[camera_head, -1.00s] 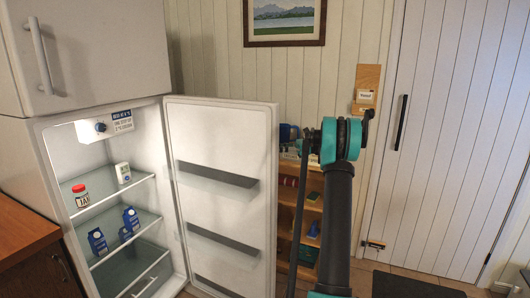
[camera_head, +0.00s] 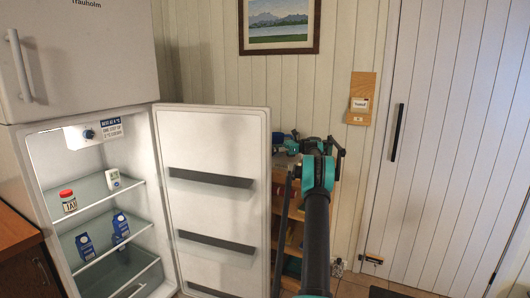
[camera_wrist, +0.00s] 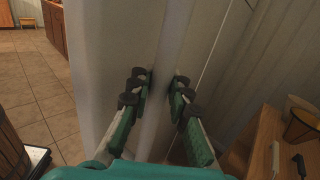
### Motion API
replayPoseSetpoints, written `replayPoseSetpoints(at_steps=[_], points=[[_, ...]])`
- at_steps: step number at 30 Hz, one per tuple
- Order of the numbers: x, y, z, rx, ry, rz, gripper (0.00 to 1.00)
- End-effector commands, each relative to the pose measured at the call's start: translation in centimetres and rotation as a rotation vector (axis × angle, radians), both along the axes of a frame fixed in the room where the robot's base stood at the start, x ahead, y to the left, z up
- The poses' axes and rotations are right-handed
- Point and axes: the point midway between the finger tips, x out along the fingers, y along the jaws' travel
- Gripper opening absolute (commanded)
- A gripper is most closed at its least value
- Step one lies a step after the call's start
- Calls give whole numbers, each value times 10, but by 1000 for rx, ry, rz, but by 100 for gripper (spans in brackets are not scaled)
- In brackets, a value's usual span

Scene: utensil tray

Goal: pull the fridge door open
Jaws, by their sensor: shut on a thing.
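The fridge door (camera_head: 215,150) stands wide open, its white inner side and dark shelf bars facing my head camera. The lit fridge interior (camera_head: 100,190) shows to its left. My gripper (camera_wrist: 161,78) has one finger on each side of the pale vertical door handle (camera_wrist: 163,110) in the wrist view, shut on it. In the head view my gripper is on the outer side of the door, past its free edge, mostly hidden. The door's outer face fills the middle of the wrist view.
A jar (camera_head: 68,201) and several cartons stand on the fridge shelves. A wooden counter (camera_head: 14,232) is at the left. A wooden shelf unit (camera_head: 291,235) stands behind my arm near the door's free edge. A closed white room door (camera_head: 440,150) is at the right.

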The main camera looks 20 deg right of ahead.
Motion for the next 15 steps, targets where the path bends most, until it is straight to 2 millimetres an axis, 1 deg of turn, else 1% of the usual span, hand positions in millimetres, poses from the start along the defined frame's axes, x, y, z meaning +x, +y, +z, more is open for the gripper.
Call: replayPoseSetpoints(at_steps=[13,14,15], points=[[1,0,1,2,-1,2,0],[1,0,1,2,-1,2,18],[1,0,1,2,-1,2,23]])
